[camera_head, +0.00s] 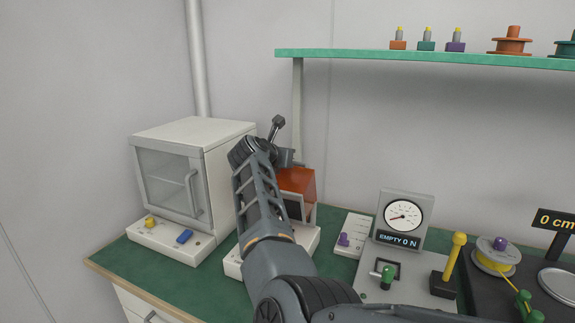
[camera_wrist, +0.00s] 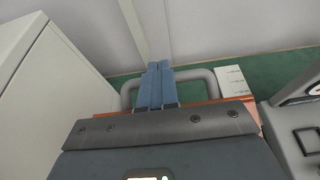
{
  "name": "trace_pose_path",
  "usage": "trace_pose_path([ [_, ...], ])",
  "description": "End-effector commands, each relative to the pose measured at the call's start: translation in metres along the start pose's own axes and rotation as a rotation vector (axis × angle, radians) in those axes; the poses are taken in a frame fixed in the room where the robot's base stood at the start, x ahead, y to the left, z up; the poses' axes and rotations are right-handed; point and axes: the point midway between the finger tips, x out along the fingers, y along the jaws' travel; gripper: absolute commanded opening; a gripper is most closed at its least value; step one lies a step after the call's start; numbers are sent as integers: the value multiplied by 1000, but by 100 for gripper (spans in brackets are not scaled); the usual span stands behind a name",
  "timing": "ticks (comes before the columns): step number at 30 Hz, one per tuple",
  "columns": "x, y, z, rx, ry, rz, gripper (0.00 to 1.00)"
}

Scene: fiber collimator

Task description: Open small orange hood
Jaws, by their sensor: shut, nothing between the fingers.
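The small orange hood (camera_head: 298,182) sits on a white base (camera_head: 304,240) on the green bench, partly hidden behind my arm in the head view. A dark opening shows on its front. In the wrist view only thin orange edges (camera_wrist: 242,99) of it show around my gripper. A grey handle loop (camera_wrist: 205,76) rises beyond that edge. My gripper (camera_wrist: 158,66) is shut and empty, with its blue-grey fingers across the middle of the loop. I cannot tell whether they touch the handle. My fingertips are not clear in the head view.
A white cabinet (camera_head: 160,128) with a glass door stands close on the left. A green shelf (camera_head: 430,56) with small parts hangs above right.

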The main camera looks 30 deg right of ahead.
Motion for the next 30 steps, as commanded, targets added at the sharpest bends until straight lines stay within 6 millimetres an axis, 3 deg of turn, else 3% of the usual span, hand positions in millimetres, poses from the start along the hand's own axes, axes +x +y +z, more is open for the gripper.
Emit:
trace_pose_path([
  [13, 35, 1, 11, 1, 220, -2, 0],
  [30, 42, 0, 7, -3, 273, -4, 0],
])
